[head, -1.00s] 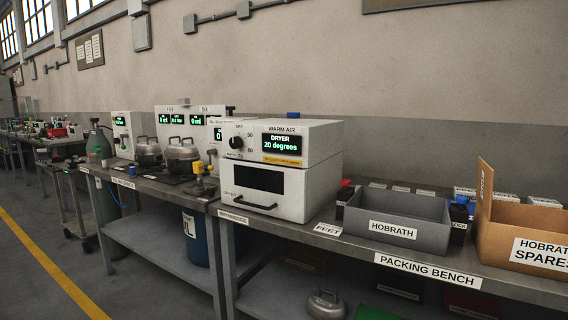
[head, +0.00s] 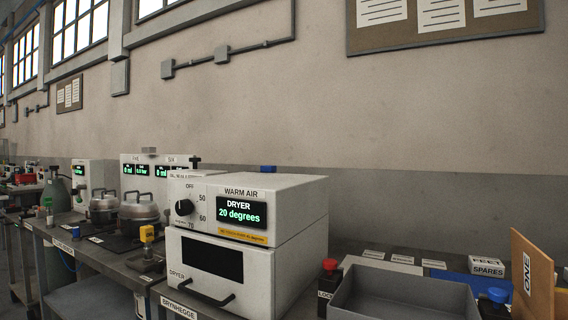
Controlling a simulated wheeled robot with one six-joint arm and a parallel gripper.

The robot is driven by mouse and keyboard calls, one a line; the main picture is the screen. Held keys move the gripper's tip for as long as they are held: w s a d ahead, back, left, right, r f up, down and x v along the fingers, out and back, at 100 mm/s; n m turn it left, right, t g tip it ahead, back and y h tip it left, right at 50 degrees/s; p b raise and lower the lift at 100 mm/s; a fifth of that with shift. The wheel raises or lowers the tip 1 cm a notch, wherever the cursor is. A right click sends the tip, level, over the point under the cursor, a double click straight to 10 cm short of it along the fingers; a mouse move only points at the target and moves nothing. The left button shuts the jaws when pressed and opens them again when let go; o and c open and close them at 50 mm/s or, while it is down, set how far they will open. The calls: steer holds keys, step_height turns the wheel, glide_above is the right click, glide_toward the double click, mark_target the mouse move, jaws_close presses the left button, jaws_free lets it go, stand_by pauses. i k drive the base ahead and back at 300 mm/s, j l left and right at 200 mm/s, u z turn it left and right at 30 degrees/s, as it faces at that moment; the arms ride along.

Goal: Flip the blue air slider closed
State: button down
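I cannot make out a blue air slider for certain. A small blue part (head: 268,169) shows just above the back edge of the white warm-air dryer (head: 240,215), mostly hidden behind it. I cannot tell whether it is the slider or how it is set. My gripper is not in view.
The dryer stands on the bench beside an open grey bin (head: 400,296). Metal pots (head: 139,206) and white display units (head: 150,172) stand to the left.

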mark_target(265, 168)
steer(key=i+l, duration=0.3)
steer(key=i, duration=0.2)
steer(key=i+l+u, duration=0.1)
steer(key=i+l, duration=0.25)
steer(key=i, duration=0.15)
